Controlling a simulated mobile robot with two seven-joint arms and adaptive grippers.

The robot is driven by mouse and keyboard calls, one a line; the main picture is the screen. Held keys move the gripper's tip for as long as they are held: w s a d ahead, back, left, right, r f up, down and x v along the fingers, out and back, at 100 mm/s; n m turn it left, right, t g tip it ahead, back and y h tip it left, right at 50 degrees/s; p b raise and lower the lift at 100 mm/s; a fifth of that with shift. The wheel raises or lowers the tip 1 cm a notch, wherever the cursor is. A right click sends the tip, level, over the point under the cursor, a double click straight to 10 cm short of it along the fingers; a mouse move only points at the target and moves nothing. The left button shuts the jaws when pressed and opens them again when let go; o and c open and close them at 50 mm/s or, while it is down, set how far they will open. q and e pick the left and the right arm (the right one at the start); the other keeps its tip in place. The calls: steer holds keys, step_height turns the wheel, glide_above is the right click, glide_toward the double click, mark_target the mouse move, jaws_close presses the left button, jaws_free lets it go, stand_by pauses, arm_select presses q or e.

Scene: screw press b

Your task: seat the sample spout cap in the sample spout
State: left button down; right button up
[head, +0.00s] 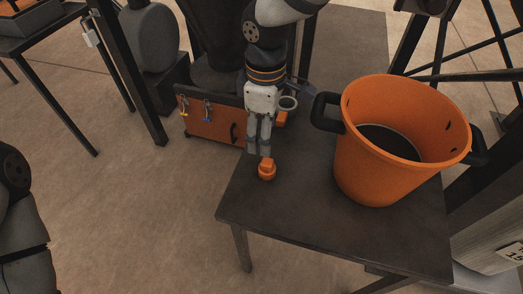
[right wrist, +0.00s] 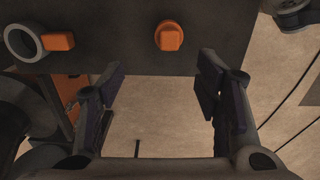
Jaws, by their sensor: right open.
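A small orange cap with a square knob (head: 267,170) stands on the dark table near its left edge. It also shows in the right wrist view (right wrist: 169,36), beyond the fingertips at top centre. My right gripper (head: 259,152) points down just behind the cap in the head view, apart from it. In the right wrist view its fingers (right wrist: 160,80) are spread with nothing between them. I cannot tell which part is the sample spout. My left gripper is out of view.
A large orange pot (head: 365,165) with black handles stands on the dark table (head: 300,215), right of the gripper. An orange box with small valves (head: 215,125) is behind the table at left. The table's front left part is clear.

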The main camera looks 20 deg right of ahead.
mark_target(268, 162)
steer(key=f, duration=0.3)
steer(key=s+f, duration=0.1)
steer(key=f, duration=0.5)
steer(key=shift+s+d+f, duration=0.1)
steer(key=shift+s+f, duration=0.1)
steer(key=shift+s, duration=0.2)
steer(key=shift+w+f, duration=0.1)
steer(key=shift+f, duration=0.25)
steer(key=shift+r, duration=0.1)
steer(key=c, duration=1.2)
